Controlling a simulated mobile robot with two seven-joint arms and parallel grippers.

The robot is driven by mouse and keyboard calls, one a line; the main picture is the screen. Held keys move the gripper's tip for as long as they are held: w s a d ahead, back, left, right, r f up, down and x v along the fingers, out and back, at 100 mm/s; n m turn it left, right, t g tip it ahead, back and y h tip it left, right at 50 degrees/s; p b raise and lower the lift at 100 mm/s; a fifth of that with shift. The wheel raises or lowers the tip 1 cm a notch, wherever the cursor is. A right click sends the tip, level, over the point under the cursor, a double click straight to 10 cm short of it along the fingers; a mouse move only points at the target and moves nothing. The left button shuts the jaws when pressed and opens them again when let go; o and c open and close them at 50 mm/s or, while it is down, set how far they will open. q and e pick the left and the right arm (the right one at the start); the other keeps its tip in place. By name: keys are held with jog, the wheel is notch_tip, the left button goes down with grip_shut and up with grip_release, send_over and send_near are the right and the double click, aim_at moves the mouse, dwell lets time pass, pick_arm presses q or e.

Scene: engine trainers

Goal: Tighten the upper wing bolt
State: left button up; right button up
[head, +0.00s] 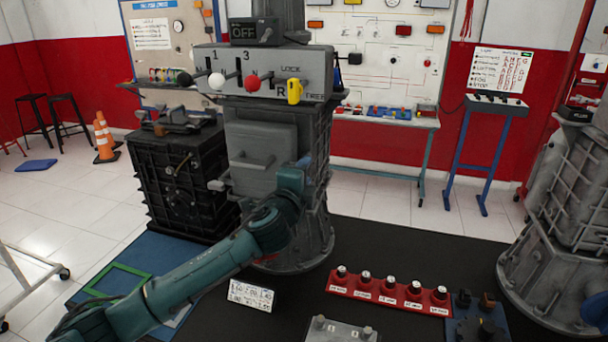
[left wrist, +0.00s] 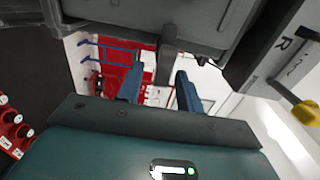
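The grey engine trainer (head: 275,135) stands in the middle of the head view. A grey flat-barred part (head: 252,161) sticks out of its front box, and a smaller grey knob (head: 217,185) sits lower left; I cannot tell which is the upper wing bolt. My left gripper (head: 303,163) is at the trainer's right side, its fingers mostly hidden in the head view. In the left wrist view the left gripper (left wrist: 159,74) has its fingers apart, with a grey bar (left wrist: 167,58) showing between them, gaps visible. My right gripper is not in view.
A black engine block (head: 180,178) stands left. Another grey casting (head: 560,230) stands right.

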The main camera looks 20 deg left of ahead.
pick_arm(q)
jog(key=shift+s, duration=0.1)
jog(key=s+b, duration=0.2)
jog(key=s, duration=1.1)
jog(key=shift+a, duration=0.25)
jog(key=s+d+f+n+g+h, duration=0.1)
jog(key=s+d+f+n+g, duration=0.15)
jog(key=f, duration=0.65)
jog(key=s+d+f+n+g+h, duration=0.15)
jog(key=s+f+n, duration=0.25)
jog(key=f, duration=0.6)
jog(key=s+a+f+n+g, duration=0.2)
jog(key=s+f+n, duration=0.7)
jog(key=s+f, duration=0.6)
jog(key=shift+s+f+g, duration=0.3)
jog(key=shift+s+g, duration=0.1)
jog(key=shift+g, duration=0.5)
jog(key=shift+n, duration=0.25)
